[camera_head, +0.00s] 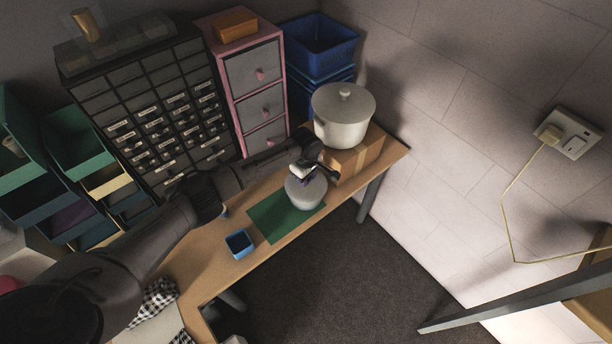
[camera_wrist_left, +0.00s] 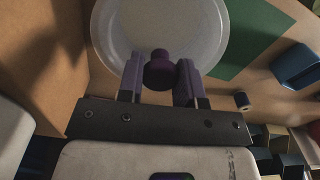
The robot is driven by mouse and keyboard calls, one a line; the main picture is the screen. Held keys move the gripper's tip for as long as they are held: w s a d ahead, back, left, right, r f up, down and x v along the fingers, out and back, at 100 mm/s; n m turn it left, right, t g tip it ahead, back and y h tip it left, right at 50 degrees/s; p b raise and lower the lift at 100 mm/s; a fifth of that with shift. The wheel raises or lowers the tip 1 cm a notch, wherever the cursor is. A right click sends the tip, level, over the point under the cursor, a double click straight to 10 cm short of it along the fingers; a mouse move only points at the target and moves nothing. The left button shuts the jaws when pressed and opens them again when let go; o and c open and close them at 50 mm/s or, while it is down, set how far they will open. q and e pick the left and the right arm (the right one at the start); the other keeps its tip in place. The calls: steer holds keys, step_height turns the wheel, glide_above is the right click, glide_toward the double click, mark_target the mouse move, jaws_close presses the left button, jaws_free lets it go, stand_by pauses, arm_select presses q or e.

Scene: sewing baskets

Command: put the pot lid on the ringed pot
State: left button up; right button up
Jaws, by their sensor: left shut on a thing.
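In the head view my left gripper (camera_head: 301,176) is directly above a small pale grey round pot shape (camera_head: 307,194) on the green mat (camera_head: 270,221). I cannot tell whether the lid rests on a pot there or is just above it, and no ring shows clearly. My right gripper is not in view.
A blue open box (camera_head: 239,244) sits near the table's front edge. A drawer cabinet (camera_head: 150,110), a pink-framed drawer unit (camera_head: 250,75) and blue crates (camera_head: 322,45) stand along the back. The cardboard box is close beside my gripper. The table's front edge is near the mat.

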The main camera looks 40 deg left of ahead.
arm_select(q)
steer(key=o, duration=1)
step_height(320, 180, up, 14)
steer(key=shift+f, duration=0.1)
stand_by(0.5)
